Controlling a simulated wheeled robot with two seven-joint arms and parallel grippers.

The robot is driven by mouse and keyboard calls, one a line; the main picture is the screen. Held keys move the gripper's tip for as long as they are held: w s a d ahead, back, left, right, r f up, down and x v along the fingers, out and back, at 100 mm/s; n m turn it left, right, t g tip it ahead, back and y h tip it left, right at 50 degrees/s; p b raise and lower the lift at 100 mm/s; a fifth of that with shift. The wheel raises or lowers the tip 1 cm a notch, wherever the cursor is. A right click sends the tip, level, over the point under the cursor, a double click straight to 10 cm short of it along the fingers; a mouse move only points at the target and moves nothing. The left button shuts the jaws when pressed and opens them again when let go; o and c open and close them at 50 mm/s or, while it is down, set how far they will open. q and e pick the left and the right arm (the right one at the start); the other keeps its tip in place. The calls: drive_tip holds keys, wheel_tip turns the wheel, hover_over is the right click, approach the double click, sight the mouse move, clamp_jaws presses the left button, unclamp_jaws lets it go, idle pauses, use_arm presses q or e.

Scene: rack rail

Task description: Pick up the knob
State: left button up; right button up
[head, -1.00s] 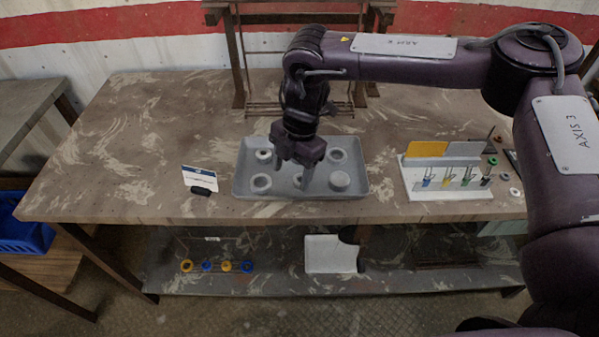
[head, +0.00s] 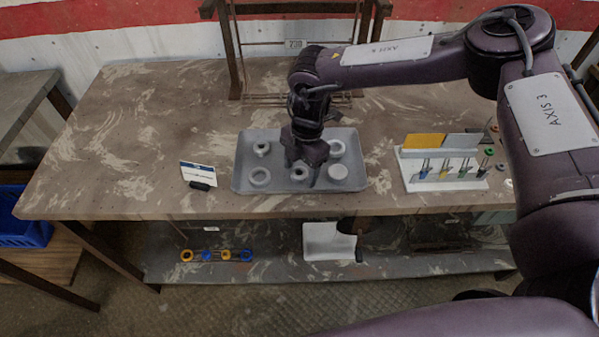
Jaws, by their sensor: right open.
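A grey tray (head: 243,168) stands on the workbench and holds several pale round parts. One is a small piece with a dark centre (head: 299,172), between the fingers of my right gripper or just behind them. A solid pale disc (head: 338,171) sits at the tray's front right, and a raised round part (head: 262,147) sits at the back left. I cannot tell for certain which one is the knob. My right gripper (head: 303,168) points down over the middle of the tray, open, with nothing visibly held. My left gripper is not in view.
A small card (head: 197,170) with a black holder is at the left. A metal frame (head: 240,60) stands behind. The bench's left part is clear. The lower shelf holds coloured rings (head: 225,255).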

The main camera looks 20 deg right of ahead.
drive_tip(key=c, duration=1)
drive_tip(key=shift+c, duration=0.4)
drive_tip(key=shift+r, duration=0.1)
